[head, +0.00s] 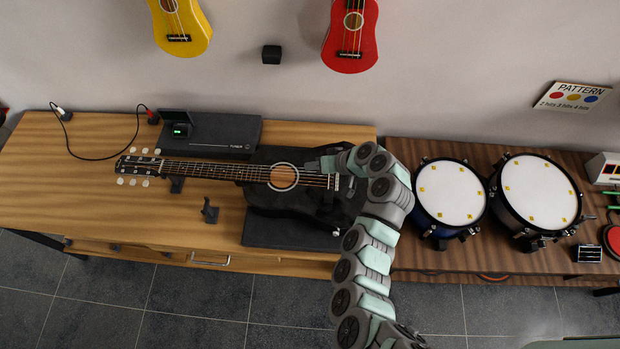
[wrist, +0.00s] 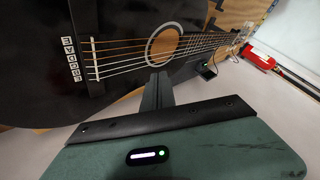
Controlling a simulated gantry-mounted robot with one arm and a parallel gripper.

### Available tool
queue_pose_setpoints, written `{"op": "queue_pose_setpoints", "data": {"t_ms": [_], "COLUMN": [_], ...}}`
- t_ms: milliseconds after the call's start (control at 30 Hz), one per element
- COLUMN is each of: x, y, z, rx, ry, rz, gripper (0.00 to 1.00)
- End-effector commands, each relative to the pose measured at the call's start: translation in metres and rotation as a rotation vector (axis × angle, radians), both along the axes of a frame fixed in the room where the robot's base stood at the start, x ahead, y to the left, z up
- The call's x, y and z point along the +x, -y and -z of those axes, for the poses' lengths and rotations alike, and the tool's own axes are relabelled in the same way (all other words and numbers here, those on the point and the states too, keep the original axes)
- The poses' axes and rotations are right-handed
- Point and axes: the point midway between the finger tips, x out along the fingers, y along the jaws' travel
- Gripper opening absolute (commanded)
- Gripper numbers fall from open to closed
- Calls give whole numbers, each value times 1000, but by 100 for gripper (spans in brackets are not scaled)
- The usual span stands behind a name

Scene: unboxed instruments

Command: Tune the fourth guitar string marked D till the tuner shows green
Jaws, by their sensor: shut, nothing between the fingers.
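A black acoustic guitar (head: 262,199) lies face up on the table, neck to the left. Its headstock (head: 138,166) carries several pale tuning pegs. In the wrist view, the strings (wrist: 122,50) run from the bridge past the sound hole, and a letter label (wrist: 73,46) sits by the bridge.
Two drums (head: 450,193) stand right of my arm. Yellow and red ukuleles (head: 350,35) hang on the wall. The left of the table is mostly clear.

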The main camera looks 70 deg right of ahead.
Motion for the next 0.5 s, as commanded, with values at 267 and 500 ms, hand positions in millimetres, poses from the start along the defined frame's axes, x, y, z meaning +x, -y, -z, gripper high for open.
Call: {"op": "queue_pose_setpoints", "data": {"t_ms": [267,500], "x": [1,0], "y": [0,0], "z": [41,44], "rx": [-2,-2], "ry": [-1,1], "rz": [-1,-1], "gripper": [0,0]}}
